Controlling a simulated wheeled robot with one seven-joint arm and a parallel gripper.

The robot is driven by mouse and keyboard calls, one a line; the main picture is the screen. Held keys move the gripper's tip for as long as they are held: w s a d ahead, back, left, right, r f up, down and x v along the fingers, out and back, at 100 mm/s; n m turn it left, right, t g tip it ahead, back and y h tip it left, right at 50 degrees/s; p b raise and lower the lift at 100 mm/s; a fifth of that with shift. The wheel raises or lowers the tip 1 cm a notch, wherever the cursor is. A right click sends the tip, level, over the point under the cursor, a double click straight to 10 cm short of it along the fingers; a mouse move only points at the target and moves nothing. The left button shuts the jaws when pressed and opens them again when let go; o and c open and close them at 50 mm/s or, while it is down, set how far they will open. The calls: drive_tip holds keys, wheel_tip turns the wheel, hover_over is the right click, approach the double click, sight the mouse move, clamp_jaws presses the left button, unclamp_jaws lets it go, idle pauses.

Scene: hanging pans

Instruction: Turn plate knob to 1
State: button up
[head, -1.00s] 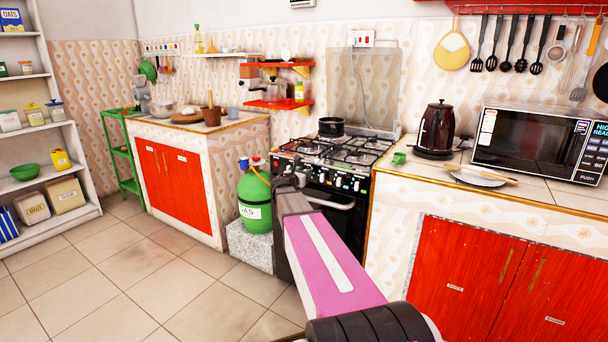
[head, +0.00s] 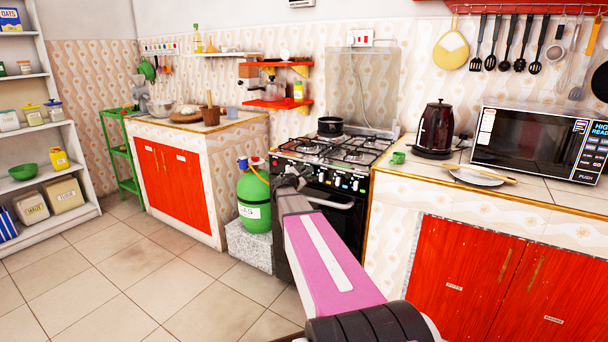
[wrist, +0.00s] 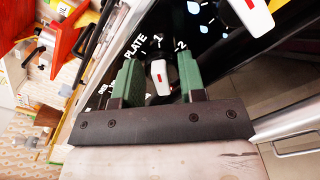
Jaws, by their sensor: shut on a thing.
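The plate knob (wrist: 158,78) is white with a red mark, on the stove's black panel in the wrist view. The printed word PLATE, a 1 and a 2 are around it. The 1 is just above the knob. My gripper (wrist: 157,75) has green fingers on either side of the knob and is shut on it. I cannot tell exactly which mark the knob points at. In the head view, my gripper (head: 288,180) is at the left part of the stove's front panel, and the arm hides the plate knob there.
Another white knob (wrist: 252,16) with a red mark is at upper right in the wrist view. The stove (head: 345,160) carries a black pot (head: 330,126). A green gas cylinder (head: 254,200) stands left of the arm. The tiled floor (head: 120,280) at left is clear.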

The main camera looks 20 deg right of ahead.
drive_tip(key=shift+m, duration=0.5)
drive_tip(key=o, duration=0.8)
drive_tip(key=shift+o, duration=0.2)
drive_tip(key=v, duration=1)
drive_tip(key=shift+s+a, duration=0.3)
drive_tip(key=shift+s+f, duration=0.1)
drive_tip(key=shift+f, duration=0.05)
